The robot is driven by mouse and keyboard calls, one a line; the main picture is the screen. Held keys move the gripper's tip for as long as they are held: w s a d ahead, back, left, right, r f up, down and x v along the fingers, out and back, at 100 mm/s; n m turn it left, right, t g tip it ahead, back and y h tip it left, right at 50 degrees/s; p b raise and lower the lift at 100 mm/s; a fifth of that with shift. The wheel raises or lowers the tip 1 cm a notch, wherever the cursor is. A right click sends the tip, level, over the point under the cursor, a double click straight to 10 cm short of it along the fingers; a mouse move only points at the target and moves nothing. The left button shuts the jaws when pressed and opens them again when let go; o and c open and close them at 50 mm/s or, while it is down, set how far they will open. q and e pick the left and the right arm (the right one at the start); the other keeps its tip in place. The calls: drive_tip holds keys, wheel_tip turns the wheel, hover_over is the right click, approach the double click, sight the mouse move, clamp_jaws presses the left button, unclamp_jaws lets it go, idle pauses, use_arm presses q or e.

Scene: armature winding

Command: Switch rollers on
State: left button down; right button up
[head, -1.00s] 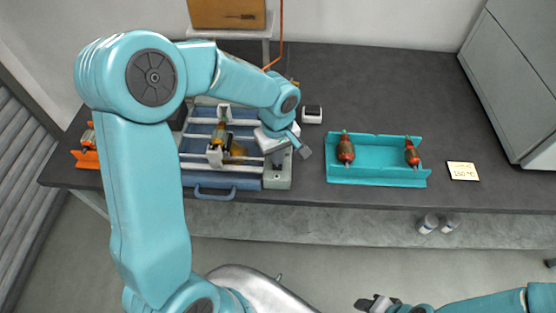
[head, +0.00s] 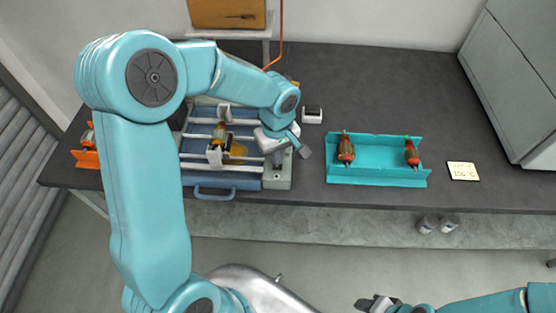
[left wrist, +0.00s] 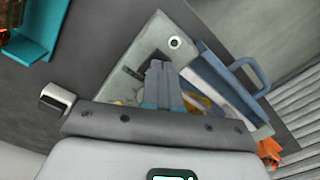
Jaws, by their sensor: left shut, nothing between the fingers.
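The blue roller machine (head: 222,180) stands on the dark bench, with pale rollers across it and an armature (head: 220,133) on them. Its narrow grey side panel (head: 278,184) is at its right end. My left gripper (head: 279,157) is shut and empty, low over this panel. In the left wrist view, the shut fingers (left wrist: 162,75) point at the grey panel (left wrist: 150,45), beside a dark slot or switch (left wrist: 134,70). A round button (left wrist: 175,42) lies beyond the fingertips. Contact is unclear. My right gripper (head: 375,303) is at the bottom edge, away from the bench; its jaws are unclear.
A teal tray (head: 378,174) holding two armatures stands to the right, with a written card (head: 463,171) beyond it. A small white box (head: 312,115) stands behind my left gripper. An orange holder (head: 87,158) is at the far left. A grey cabinet stands at the right.

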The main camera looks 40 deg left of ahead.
use_arm(q)
drive_tip(key=shift+f+b, duration=1)
idle(0.3)
drive_tip(key=shift+s, duration=0.1)
drive_tip(key=shift+w+r+p, duration=0.2)
drive_tip(key=shift+r+p, duration=0.35)
drive_tip(key=shift+r, duration=0.25)
drive_tip(key=shift+s+r+p, duration=0.15)
drive_tip(key=shift+r+p, duration=0.35)
drive_tip(key=shift+r, duration=0.35)
drive_tip(key=shift+r+p, duration=0.9)
drive_tip(key=shift+r, duration=1.05)
drive_tip(key=shift+f, duration=0.1)
